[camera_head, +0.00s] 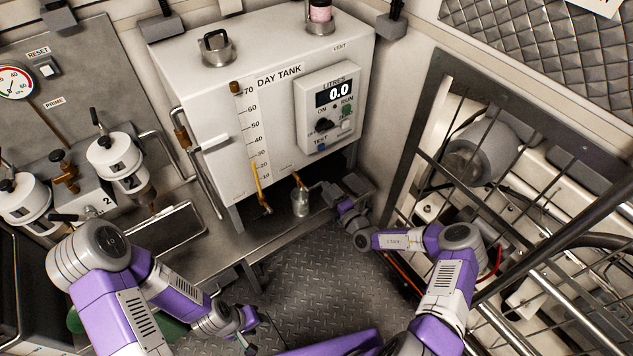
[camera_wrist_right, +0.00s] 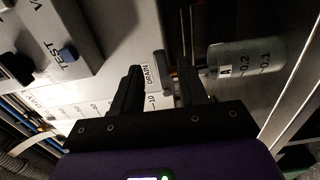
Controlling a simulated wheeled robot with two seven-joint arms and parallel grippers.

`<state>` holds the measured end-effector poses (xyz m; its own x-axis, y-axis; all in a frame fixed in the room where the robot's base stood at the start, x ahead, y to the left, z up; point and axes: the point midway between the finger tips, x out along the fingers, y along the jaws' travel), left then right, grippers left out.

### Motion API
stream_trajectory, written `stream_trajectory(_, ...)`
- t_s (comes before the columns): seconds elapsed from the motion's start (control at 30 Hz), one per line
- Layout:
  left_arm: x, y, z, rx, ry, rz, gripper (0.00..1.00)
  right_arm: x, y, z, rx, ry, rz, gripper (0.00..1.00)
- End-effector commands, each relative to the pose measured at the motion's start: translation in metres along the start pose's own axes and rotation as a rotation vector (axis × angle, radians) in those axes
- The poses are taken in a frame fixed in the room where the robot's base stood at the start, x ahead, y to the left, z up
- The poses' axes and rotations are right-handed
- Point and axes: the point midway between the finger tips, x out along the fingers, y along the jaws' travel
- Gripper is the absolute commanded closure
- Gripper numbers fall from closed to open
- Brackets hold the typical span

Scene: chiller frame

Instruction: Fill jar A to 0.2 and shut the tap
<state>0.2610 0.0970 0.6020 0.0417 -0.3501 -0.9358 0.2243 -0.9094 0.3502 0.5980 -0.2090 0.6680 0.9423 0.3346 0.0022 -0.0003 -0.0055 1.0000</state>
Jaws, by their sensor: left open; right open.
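Jar A (camera_head: 300,203) is a small clear jar standing upright below the drain tap (camera_head: 297,180) at the day tank's lower front. In the right wrist view the jar (camera_wrist_right: 245,57) shows its letter A and the 0.2 and 0.1 marks. I cannot make out any liquid in it. My right gripper (camera_head: 336,194) is open, just right of the jar and tap. In its wrist view the open fingers (camera_wrist_right: 160,78) point toward the DRAIN label, with a grey bar, perhaps the tap lever, between their tips. Contact cannot be told. My left gripper (camera_head: 245,326) is open and empty, low over the floor.
The day tank (camera_head: 222,145) carries a level scale and a panel display (camera_head: 339,93) reading 0.0. A barred metal frame (camera_head: 412,140) stands close at the right of my right arm. Filter canisters (camera_head: 118,160) are at the left. The chequered floor (camera_head: 320,265) between my arms is clear.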

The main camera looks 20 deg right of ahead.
Motion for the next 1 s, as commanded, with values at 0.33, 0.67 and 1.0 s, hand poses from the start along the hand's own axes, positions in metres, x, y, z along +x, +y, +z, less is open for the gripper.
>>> stream_trajectory(0.33,0.021,-0.008,-0.001,0.000,0.000,0.000,0.57,0.054,-0.003,-0.003,-0.003,0.005,0.001,0.57)
stream_trajectory(0.67,0.024,-0.009,-0.001,0.000,0.000,0.000,0.57,0.068,0.000,-0.003,-0.004,0.006,-0.001,0.57)
stream_trajectory(1.0,0.024,-0.009,-0.001,0.000,0.000,0.000,0.57,0.067,0.000,-0.003,-0.004,0.007,-0.001,0.91)
